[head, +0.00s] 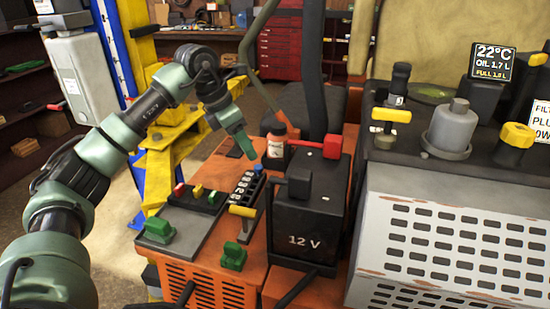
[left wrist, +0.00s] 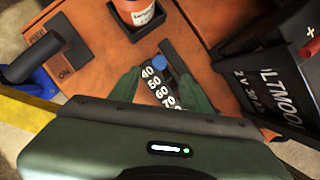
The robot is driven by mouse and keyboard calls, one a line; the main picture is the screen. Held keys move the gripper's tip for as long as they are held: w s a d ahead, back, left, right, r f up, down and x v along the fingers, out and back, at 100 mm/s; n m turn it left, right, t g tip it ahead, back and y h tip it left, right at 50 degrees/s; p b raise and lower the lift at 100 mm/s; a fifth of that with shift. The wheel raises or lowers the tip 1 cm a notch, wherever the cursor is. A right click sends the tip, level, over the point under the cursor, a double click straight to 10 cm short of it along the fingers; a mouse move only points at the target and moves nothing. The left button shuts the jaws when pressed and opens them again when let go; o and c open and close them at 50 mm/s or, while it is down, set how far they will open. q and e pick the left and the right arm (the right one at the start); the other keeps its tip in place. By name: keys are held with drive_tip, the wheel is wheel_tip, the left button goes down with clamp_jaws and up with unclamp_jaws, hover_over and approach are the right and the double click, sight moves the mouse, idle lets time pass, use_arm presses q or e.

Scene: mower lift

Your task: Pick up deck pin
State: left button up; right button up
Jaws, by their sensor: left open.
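The deck pin (head: 258,169) shows as a small blue round head at the far end of a black numbered height scale (head: 243,187) on the orange mower body. In the left wrist view the blue head of the pin (left wrist: 159,62) sits by the white number 40. My left gripper (head: 245,148) is open and points down above the far end of the scale. In the left wrist view its green fingers (left wrist: 159,78) lie on either side of the scale, with the blue head between and slightly beyond the tips. I see no contact. My right gripper is not in view.
A black 12 V battery (head: 311,215) with a red terminal cover stands close right of the scale. An orange bottle (head: 275,142) stands just behind the pin. A yellow lift arm (head: 165,165) is at left.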

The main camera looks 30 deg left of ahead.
sight(258, 166)
use_arm(q)
drive_tip(key=shift+p+x, duration=0.35)
drive_tip(key=shift+x, duration=0.5)
drive_tip(key=shift+w+d+f, duration=0.15)
drive_tip(key=shift+f, duration=0.15)
drive_tip(key=p+x, duration=0.2)
drive_tip(key=x, duration=0.2)
drive_tip(key=shift+w+f+p, duration=0.2)
drive_tip(key=shift+w+p, duration=0.05)
drive_tip(key=shift+p, duration=0.1)
drive_tip(key=shift+w+f, duration=0.1)
drive_tip(key=shift+f, duration=0.15)
drive_tip(key=c, duration=0.9)
clamp_jaws()
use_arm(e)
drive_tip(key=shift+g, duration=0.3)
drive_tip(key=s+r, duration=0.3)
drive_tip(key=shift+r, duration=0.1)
